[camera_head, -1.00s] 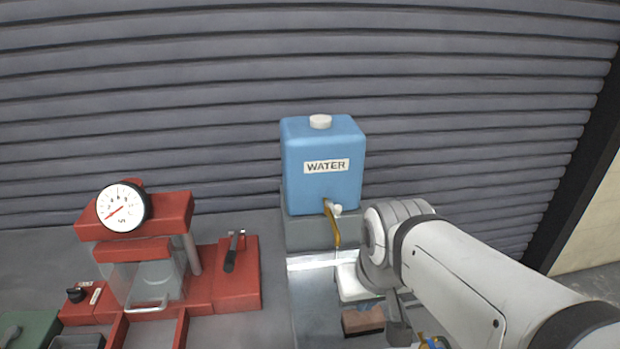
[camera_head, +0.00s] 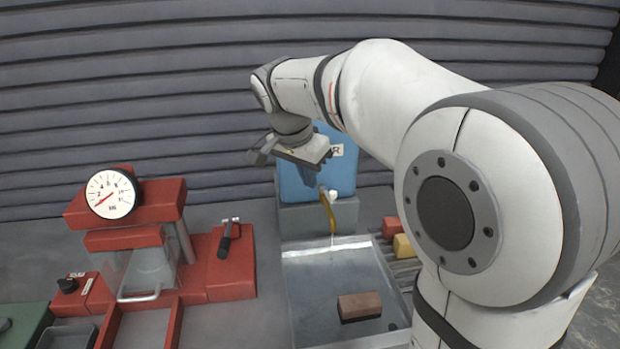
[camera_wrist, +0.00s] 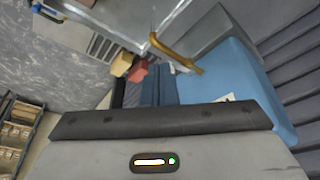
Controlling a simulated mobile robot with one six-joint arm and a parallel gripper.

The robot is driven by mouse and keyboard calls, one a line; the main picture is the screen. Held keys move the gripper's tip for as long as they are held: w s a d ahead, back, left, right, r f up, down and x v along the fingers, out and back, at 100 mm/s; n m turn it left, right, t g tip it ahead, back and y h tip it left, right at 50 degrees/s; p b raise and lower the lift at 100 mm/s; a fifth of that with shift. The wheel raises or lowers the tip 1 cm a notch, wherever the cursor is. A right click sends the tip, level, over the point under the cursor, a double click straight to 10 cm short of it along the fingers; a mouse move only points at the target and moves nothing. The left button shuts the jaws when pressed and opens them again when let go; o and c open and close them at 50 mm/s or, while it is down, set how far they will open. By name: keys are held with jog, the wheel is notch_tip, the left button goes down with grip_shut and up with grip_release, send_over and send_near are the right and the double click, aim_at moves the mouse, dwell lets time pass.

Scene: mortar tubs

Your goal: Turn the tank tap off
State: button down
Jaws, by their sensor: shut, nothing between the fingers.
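The blue water tank (camera_head: 335,188) stands on a grey block against the shutter, its label half hidden behind my arm. It fills the right of the wrist view (camera_wrist: 245,75). The brass spout (camera_head: 328,212) hangs from its lower front, with a small white knob (camera_head: 333,196) at its root. A thin stream falls from the spout into the tray. The spout also shows in the wrist view (camera_wrist: 175,53). My gripper (camera_head: 310,180) is shut and empty, in front of the tank, above and left of the tap. Its dark blue fingers show in the wrist view (camera_wrist: 158,72).
A metal tray (camera_head: 300,290) lies below the tap, with a brown brick (camera_head: 360,306) in it. Red (camera_head: 390,227) and yellow (camera_head: 403,246) blocks sit to its right. A red press with a dial gauge (camera_head: 111,194) and a black-handled lever (camera_head: 226,240) stand left.

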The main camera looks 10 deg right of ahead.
jog(key=shift+w+a+r+m, duration=0.1)
jog(key=shift+w+a+m, duration=0.2)
jog(key=shift+w, duration=0.3)
jog(key=shift+w+a+r+m, duration=0.1)
jog(key=shift+w+a+m, duration=0.15)
jog(key=shift+w, duration=0.3)
jog(key=w+d+f+p, duration=0.2)
jog(key=w+d+f, duration=0.2)
jog(key=f, duration=0.5)
jog(key=shift+w+d+f+p, duration=0.2)
jog(key=shift+d+f+p, duration=0.15)
jog(key=shift+d, duration=0.75)
